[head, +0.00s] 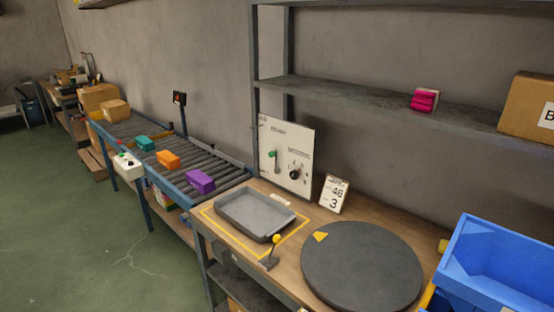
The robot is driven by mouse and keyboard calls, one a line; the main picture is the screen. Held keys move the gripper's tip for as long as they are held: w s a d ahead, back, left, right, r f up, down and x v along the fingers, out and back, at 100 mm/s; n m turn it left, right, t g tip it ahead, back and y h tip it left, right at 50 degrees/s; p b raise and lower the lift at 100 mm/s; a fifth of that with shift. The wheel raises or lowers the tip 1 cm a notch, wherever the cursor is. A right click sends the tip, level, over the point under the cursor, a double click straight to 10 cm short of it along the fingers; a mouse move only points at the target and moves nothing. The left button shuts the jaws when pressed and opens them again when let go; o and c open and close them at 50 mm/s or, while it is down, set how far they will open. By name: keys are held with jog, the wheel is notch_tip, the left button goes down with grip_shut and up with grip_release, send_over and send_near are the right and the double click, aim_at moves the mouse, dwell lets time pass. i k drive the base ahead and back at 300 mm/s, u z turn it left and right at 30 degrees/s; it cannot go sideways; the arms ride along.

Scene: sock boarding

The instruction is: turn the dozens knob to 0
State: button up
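A white control panel (301,143) stands upright at the back of the workbench, in the middle of the head view. A round black knob (295,174) with a scale around it sits on the panel's right half. The lettering and the knob's setting are too small to read. A lever or switch with a green tip (272,154) is on the panel's left half. A white card (334,194) reading 46 and 3 stands to the right of the panel. My gripper is not in view.
A grey tray (226,218) lies inside a yellow outline, near a yellow-tipped lever (276,239). A dark round turntable (345,282) fills the bench's right part. A roller conveyor (190,158) carries coloured blocks at left. A blue bin (483,287) stands right; a shelf (380,92) hangs above.

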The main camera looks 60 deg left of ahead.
aim_at(293, 174)
jog(key=k, duration=1.75)
jog(key=u, duration=1.6)
jog(key=i, duration=1)
